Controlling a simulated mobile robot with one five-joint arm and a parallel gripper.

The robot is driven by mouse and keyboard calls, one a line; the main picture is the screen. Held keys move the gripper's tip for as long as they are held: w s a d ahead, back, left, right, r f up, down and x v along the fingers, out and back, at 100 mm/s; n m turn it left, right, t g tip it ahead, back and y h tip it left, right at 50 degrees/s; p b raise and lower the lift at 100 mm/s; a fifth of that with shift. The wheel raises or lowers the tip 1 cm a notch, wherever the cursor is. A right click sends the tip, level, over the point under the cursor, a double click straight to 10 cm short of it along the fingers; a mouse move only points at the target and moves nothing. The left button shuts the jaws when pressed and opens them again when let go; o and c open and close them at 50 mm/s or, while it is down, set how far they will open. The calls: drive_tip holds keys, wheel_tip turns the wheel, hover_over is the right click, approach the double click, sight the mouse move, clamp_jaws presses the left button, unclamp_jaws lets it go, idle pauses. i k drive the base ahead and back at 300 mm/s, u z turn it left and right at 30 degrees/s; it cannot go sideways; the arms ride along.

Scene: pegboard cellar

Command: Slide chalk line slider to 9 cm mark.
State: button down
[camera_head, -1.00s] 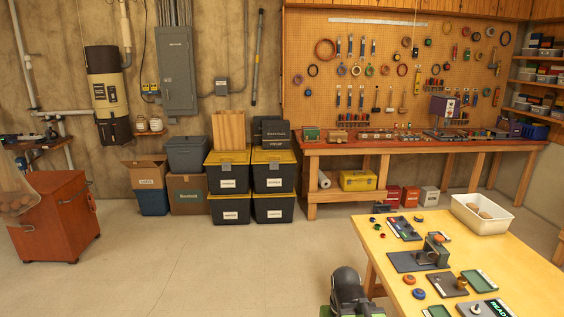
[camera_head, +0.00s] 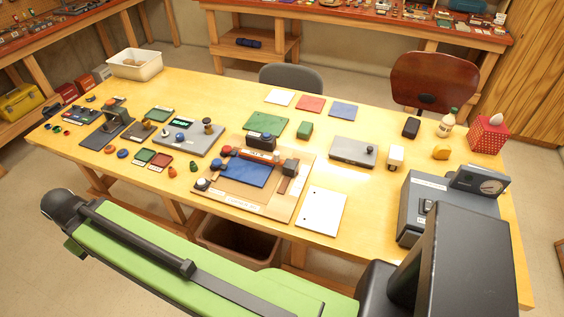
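No part in the head view carries a readable chalk line or 9 cm mark, so I cannot tell for sure which thing is the slider. A flat grey unit (camera_head: 346,155) with a small knob (camera_head: 370,150) near its right end lies on the table, right of centre. A wooden board (camera_head: 232,200) left of it bears a blue plate, a dark block and knobs. My green arm crosses the lower part of the head view, in front of the table. Its dark joint shows at the lower left; the gripper's fingers are not visible.
The yellow table (camera_head: 385,115) holds several devices. A white sheet (camera_head: 321,211) lies beside the wooden board. A grey box with a dial (camera_head: 488,186) stands at the right. A white bin (camera_head: 135,64) is at the far left. Two chairs are behind; a brown bin (camera_head: 237,243) is below.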

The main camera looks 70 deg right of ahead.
sight(290, 167)
drive_tip(key=z, duration=4)
drive_tip(key=i, duration=0.1)
drive_tip(key=u, duration=1.4)
drive_tip(key=k, duration=0.25)
drive_tip(key=z, duration=0.9)
drive_tip(key=k, duration=0.8)
drive_tip(key=u, duration=1.15)
drive_tip(key=i, duration=1)
drive_tip(key=u, duration=0.05)
